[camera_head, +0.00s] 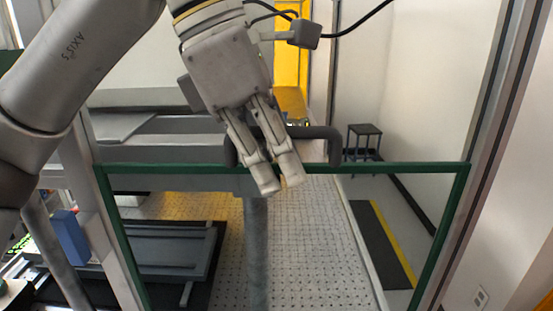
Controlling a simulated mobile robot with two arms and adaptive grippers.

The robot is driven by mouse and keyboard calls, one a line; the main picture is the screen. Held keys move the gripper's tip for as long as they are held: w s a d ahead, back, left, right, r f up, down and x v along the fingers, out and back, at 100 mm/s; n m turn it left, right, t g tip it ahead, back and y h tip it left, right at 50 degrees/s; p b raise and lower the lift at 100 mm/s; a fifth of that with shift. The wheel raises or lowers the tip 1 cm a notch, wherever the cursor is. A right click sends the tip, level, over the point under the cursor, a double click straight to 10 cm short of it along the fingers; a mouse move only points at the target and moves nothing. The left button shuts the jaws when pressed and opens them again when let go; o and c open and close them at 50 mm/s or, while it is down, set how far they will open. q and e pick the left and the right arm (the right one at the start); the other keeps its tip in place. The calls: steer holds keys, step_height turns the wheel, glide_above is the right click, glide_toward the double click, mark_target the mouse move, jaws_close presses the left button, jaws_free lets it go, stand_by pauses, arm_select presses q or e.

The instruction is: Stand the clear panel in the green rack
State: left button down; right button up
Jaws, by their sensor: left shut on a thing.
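The clear panel (395,169) is a large see-through sheet with green edges. Its top edge runs nearly level across the middle of the head view, and its sides slant down out of the picture. My left gripper (278,176) comes down from above and is shut on the panel's top edge, a little left of the edge's middle. The panel looks upright, and its bottom edge is out of view. I cannot make out a green rack in this view. My right gripper is not in view.
Seen through the panel are a perforated metal surface (315,255), a grey post (257,250) and a grey slatted piece (165,248). A blue block (70,238) is at the left. A stool (364,138) and a black mat with a yellow edge (383,243) are at the right.

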arm_select(q)
steer(key=shift+f+b, duration=0.55)
steer(key=shift+f, duration=0.2)
steer(key=c, duration=1.5)
jaws_free()
steer(key=shift+c, duration=0.2)
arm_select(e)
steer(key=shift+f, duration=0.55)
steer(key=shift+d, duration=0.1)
